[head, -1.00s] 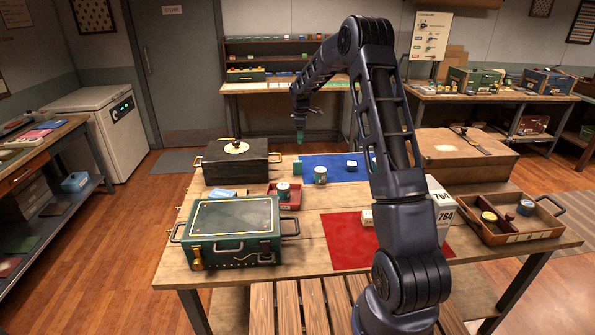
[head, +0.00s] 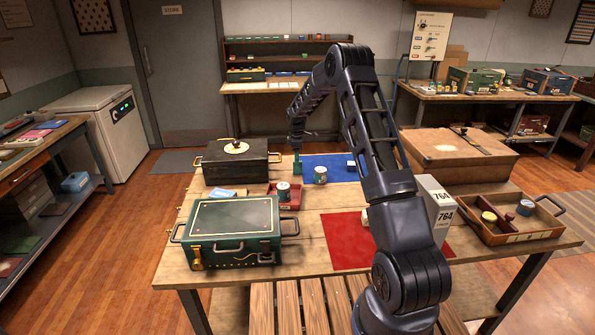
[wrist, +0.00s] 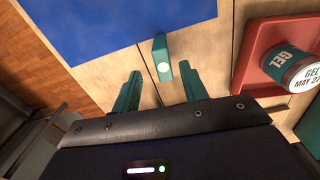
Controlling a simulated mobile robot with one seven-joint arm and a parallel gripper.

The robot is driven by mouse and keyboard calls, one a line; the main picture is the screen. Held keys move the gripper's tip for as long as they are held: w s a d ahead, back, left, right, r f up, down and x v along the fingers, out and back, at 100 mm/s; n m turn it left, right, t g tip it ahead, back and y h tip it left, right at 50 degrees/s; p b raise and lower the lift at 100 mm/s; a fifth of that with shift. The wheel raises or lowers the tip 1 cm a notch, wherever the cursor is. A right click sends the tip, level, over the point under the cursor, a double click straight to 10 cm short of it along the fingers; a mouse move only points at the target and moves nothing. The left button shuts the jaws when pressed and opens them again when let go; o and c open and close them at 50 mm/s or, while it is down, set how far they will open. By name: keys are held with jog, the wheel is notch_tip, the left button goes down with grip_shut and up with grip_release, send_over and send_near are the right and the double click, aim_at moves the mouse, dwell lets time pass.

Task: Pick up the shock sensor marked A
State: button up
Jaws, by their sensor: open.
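A small teal block (wrist: 161,60) with a pale round spot on its face stands on the bare wood beside the blue mat; no letter A is legible on it. In the head view the teal block (head: 298,167) is at the mat's left edge, partly hard to tell from my fingers. My gripper (wrist: 160,70) is open, its two teal fingers on either side of the block's line, with the block between and slightly beyond the fingertips. No contact shows. In the head view my gripper (head: 297,153) points down over the block.
A red tray (wrist: 262,45) with a can marked GEL (wrist: 290,66) is close on the right in the wrist view. A black case (head: 232,170) stands left.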

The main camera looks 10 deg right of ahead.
aim_at(298, 174)
jog(key=f, duration=0.5)
jog(key=shift+s+d, duration=0.2)
jog(key=shift+s, duration=0.05)
jog(key=shift+r, duration=0.1)
jog(key=shift+c, duration=0.4)
grip_shut()
